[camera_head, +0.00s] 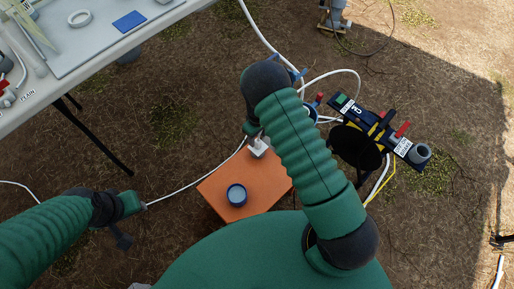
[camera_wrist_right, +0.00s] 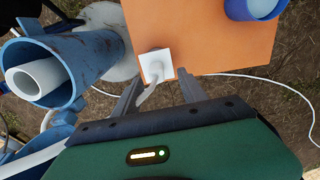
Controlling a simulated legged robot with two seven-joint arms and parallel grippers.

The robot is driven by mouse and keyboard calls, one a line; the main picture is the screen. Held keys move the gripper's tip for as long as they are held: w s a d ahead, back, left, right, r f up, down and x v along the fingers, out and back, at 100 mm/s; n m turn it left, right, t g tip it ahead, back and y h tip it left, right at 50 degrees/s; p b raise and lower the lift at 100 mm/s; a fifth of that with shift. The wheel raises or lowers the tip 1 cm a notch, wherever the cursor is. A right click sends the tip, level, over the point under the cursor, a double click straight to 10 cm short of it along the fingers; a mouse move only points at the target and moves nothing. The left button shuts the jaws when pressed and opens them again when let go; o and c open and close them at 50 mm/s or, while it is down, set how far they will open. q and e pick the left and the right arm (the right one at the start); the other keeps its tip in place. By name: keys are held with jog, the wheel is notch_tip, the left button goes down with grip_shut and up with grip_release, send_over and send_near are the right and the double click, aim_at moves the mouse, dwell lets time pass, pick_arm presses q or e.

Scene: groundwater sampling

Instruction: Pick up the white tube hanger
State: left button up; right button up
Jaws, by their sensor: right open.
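The white tube hanger (camera_wrist_right: 156,66) is a small white square plate with a pale rod, at the edge of the orange box (camera_wrist_right: 205,30) in the right wrist view. It also shows in the head view (camera_head: 259,148), close beside my right arm. My right gripper (camera_wrist_right: 158,90) is open, its two grey fingers on either side of the hanger's rod; I cannot tell whether they touch it. In the head view my right gripper is mostly hidden by my arm. My left gripper (camera_head: 134,203) is at lower left, away from the hanger; its jaws are unclear.
A thin white tube (camera_head: 195,181) crosses the ground. A folding table (camera_head: 150,38) is upper left; a dark instrument panel (camera_head: 380,130) lies right.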

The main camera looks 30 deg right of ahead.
aim_at(258, 140)
jog(key=shift+d+f, duration=0.1)
jog(key=shift+f, duration=0.35)
jog(key=f+b, duration=0.1)
jog(key=f, duration=0.1)
jog(key=f+b, duration=0.1)
jog(key=f, duration=0.1)
jog(key=shift+w+d+b, duration=0.2)
jog(key=shift+w+b, duration=0.15)
jog(key=shift+f, duration=0.45)
jog(key=shift+r, duration=0.1)
jog(key=shift+c, duration=0.7)
grip_shut()
